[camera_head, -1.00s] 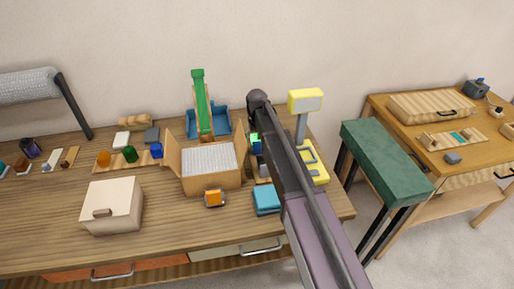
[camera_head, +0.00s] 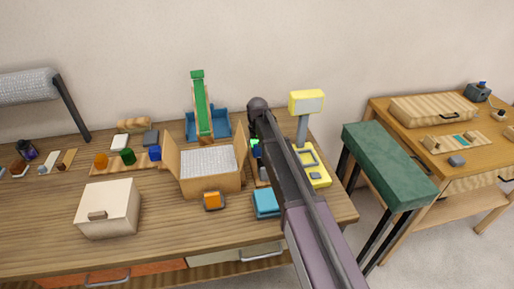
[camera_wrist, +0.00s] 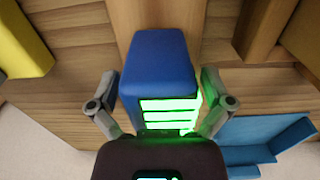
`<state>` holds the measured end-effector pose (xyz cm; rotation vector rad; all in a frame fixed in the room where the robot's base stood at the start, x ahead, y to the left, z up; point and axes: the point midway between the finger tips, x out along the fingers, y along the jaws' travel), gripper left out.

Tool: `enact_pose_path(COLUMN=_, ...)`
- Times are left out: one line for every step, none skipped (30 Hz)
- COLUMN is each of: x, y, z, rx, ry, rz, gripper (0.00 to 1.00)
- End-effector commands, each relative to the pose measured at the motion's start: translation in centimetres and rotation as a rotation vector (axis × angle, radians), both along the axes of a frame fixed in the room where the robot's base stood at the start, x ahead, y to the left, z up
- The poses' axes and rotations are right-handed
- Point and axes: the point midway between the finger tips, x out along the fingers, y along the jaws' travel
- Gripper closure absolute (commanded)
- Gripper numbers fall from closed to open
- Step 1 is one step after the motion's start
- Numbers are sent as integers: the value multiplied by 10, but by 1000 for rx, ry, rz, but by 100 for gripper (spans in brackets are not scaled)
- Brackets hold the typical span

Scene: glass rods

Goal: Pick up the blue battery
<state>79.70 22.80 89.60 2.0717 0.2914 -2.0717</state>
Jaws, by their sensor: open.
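The blue battery (camera_wrist: 158,60) is a blue block with glowing green bars on the side facing the wrist camera. In the wrist view my gripper (camera_wrist: 160,98) is open, with one finger on each side of the battery's lower part. I cannot tell whether the fingers touch it. In the head view only a small blue and green part of the battery (camera_head: 256,149) shows beside my arm, which hides my gripper there.
An open cardboard box (camera_head: 212,184) stands left of my arm. A yellow scale-like device (camera_head: 318,177) stands close on the right.

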Motion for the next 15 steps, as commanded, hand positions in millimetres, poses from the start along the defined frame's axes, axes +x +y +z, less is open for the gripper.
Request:
enact_pose_path(x=0, y=0, z=0, rx=0, ry=0, rz=0, gripper=0)
enact_pose_path(x=0, y=0, z=0, rx=0, ry=0, rz=0, gripper=0)
enact_pose_path(x=0, y=0, z=0, rx=0, ry=0, rz=0, gripper=6)
enact_pose_path(x=0, y=0, z=0, rx=0, ry=0, rz=0, gripper=15)
enact_pose_path(x=0, y=0, z=0, rx=0, ry=0, rz=0, gripper=24)
enact_pose_path(x=0, y=0, z=0, rx=0, ry=0, rz=0, gripper=36)
enact_pose_path(x=0, y=0, z=0, rx=0, ry=0, rz=0, gripper=45)
enact_pose_path(x=0, y=0, z=0, rx=0, ry=0, rz=0, gripper=53)
enact_pose_path(x=0, y=0, z=0, rx=0, ry=0, rz=0, gripper=65)
enact_pose_path(x=0, y=0, z=0, rx=0, ry=0, rz=0, gripper=74)
enact_pose_path(x=0, y=0, z=0, rx=0, ry=0, rz=0, gripper=83)
enact_pose_path(x=0, y=0, z=0, rx=0, ry=0, rz=0, gripper=94)
enact_pose_path(x=0, y=0, z=0, rx=0, ry=0, rz=0, gripper=95)
enact_pose_path(x=0, y=0, z=0, rx=0, ry=0, rz=0, gripper=95)
enact_pose_path(x=0, y=0, z=0, rx=0, ry=0, rz=0, gripper=95)
